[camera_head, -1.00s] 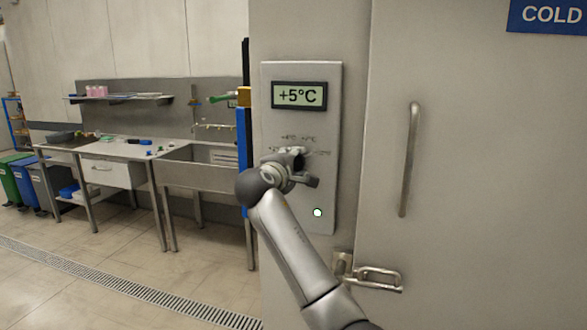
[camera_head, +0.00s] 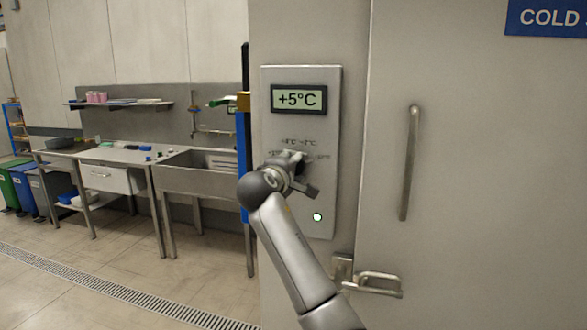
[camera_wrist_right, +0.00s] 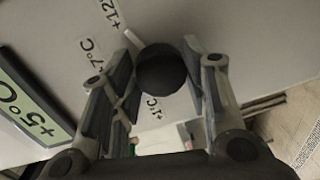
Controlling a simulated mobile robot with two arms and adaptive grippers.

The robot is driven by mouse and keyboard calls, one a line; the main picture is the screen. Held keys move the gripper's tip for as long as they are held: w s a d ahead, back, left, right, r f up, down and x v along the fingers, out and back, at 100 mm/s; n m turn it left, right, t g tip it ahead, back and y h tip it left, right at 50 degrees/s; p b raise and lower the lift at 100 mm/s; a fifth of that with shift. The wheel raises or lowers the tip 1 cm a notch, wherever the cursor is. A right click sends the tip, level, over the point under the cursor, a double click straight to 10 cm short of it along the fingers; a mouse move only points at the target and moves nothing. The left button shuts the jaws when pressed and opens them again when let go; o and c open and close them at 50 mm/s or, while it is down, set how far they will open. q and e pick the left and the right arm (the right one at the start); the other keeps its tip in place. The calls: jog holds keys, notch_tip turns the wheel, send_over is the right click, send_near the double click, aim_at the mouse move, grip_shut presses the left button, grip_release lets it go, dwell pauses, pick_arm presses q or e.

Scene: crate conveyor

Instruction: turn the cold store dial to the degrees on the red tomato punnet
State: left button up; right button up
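The cold store dial is a dark round knob (camera_wrist_right: 162,72) in the right wrist view, with printed degree marks around it, +1, +7 and +12°C among them. My right gripper (camera_head: 296,160) is at the dial on the panel (camera_head: 312,220) and hides most of it in the head view. In the wrist view its two fingers stand on either side of the knob, very close. I cannot tell whether they press on it. The display (camera_head: 299,99) above reads +5°C. I cannot make out a red tomato punnet. My left gripper is out of view.
The cold store door (camera_head: 480,180) with its long handle (camera_head: 409,163) is right of the panel, a latch (camera_head: 370,283) below. At the left are a steel table (camera_head: 110,155), a sink (camera_head: 195,178), a shelf with pink items (camera_head: 97,98) and bins. The floor there is clear.

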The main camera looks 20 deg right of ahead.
jog(key=o, duration=0.4)
jog(key=shift+a, duration=0.1)
jog(key=v, duration=1.2)
